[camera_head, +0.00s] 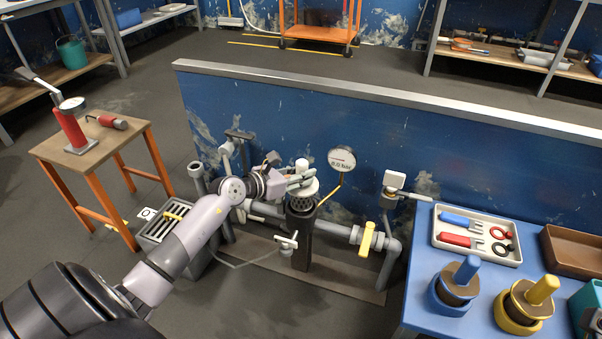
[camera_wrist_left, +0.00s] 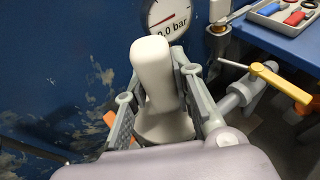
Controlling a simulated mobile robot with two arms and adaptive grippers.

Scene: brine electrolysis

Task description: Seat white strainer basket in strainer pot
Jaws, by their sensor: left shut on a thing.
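The white strainer basket (camera_head: 303,187) has a white knob on top and a dark mesh body below its white collar. My left gripper (camera_head: 301,178) is shut on its knob and holds the basket upright. In the left wrist view the knob (camera_wrist_left: 152,75) stands between the two grey fingers. The dark strainer pot (camera_head: 301,240) is a tall column on the pipe line, directly below the basket. Mesh shows at the pot's mouth; I cannot tell how deep the basket sits. The pot's inside is hidden. My right gripper is not in view.
A pressure gauge (camera_head: 342,159) stands behind and right of the pot. A yellow valve handle (camera_head: 366,239) is on the pipe to the right. A grated drain box (camera_head: 170,222) is at left. A blue table (camera_head: 422,275) with tools stands at right; the blue wall is close behind.

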